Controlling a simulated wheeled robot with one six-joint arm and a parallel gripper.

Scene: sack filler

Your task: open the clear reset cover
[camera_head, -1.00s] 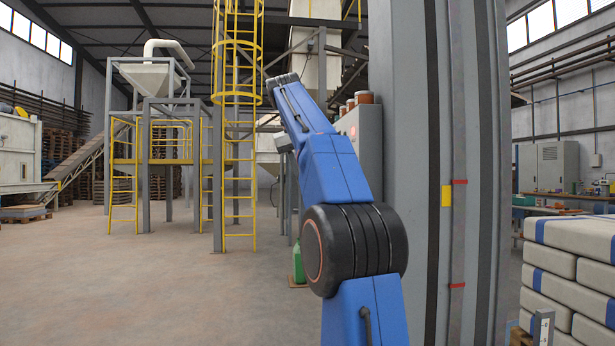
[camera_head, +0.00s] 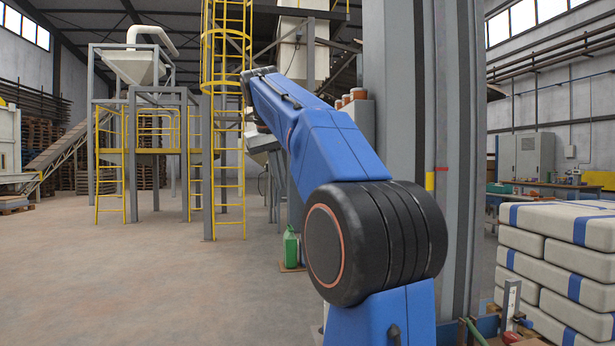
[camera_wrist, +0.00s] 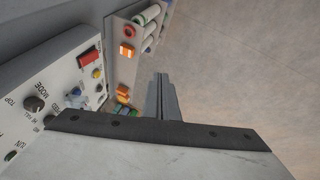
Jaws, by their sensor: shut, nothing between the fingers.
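In the wrist view a light control panel (camera_wrist: 40,100) with lettering, a MODE knob (camera_wrist: 34,104), a red part (camera_wrist: 88,57) and small coloured buttons fills the left side. A pale blue part (camera_wrist: 75,97) sits on it near its lower right edge; I cannot tell whether this is the clear reset cover or something under it. My gripper (camera_wrist: 160,77) is shut and empty, its grey fingers to the right of the panel and apart from it in the picture. In the head view my arm hides the gripper and most of the panel.
A grey box side with orange and red parts (camera_wrist: 127,49) stands beyond the panel. A grey column (camera_head: 400,90) rises beside my arm. The floor at left is clear.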

